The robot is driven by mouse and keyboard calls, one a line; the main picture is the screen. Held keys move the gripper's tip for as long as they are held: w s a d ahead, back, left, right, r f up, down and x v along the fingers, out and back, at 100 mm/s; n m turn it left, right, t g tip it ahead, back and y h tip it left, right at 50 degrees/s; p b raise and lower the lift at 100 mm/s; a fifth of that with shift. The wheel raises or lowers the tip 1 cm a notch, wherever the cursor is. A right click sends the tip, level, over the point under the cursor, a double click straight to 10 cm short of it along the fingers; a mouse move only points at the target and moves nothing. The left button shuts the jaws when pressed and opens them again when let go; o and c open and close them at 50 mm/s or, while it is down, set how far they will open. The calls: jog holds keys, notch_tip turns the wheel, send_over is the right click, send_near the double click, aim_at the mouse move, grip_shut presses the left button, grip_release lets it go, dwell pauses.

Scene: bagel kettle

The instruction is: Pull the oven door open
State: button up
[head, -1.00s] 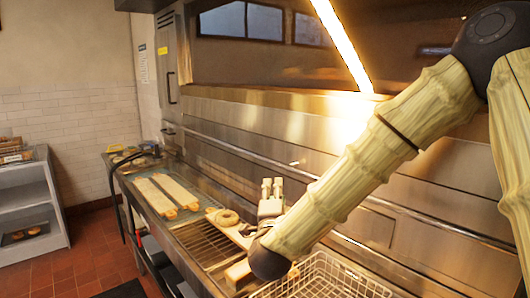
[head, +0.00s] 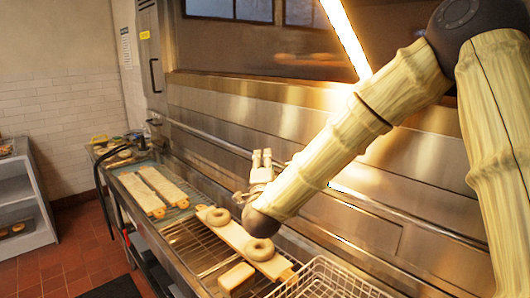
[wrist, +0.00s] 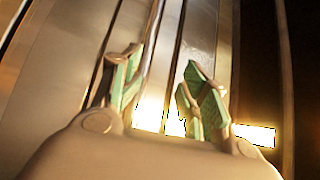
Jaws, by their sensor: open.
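The oven (head: 300,110) is a long steel front with a dark glass window above. A thin horizontal rail (head: 215,140) runs along its lower front and looks like the door's handle; the door looks shut. My gripper (head: 262,159) is beside this rail in the head view, fingers pointing up, with part of the rail hidden behind my arm. In the wrist view, the green-padded fingers of my gripper (wrist: 165,80) are apart. Long steel strips and a bright glare lie beyond them. I cannot tell whether the fingers touch the rail.
Below the oven is a counter with a wire rack (head: 185,240). A shelf unit (head: 25,200) stands left; the red floor between is open.

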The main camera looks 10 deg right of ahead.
aim_at(263, 159)
jog(key=w, duration=0.2)
jog(key=w+f, duration=0.1)
jog(key=w, duration=0.2)
jog(key=w+d+f+p, duration=0.1)
jog(key=w, duration=0.2)
jog(key=shift+w+d, duration=0.1)
jog(key=shift+w, duration=0.2)
jog(key=shift+s+r, duration=0.45)
jog(key=shift+s, duration=0.15)
jog(key=shift+s+r, duration=0.4)
jog(key=shift+s, duration=0.2)
jog(key=shift+w+f, duration=0.6)
jog(key=shift+w, duration=0.2)
jog(key=c, duration=0.8)
jog(key=shift+s, duration=0.15)
grip_shut()
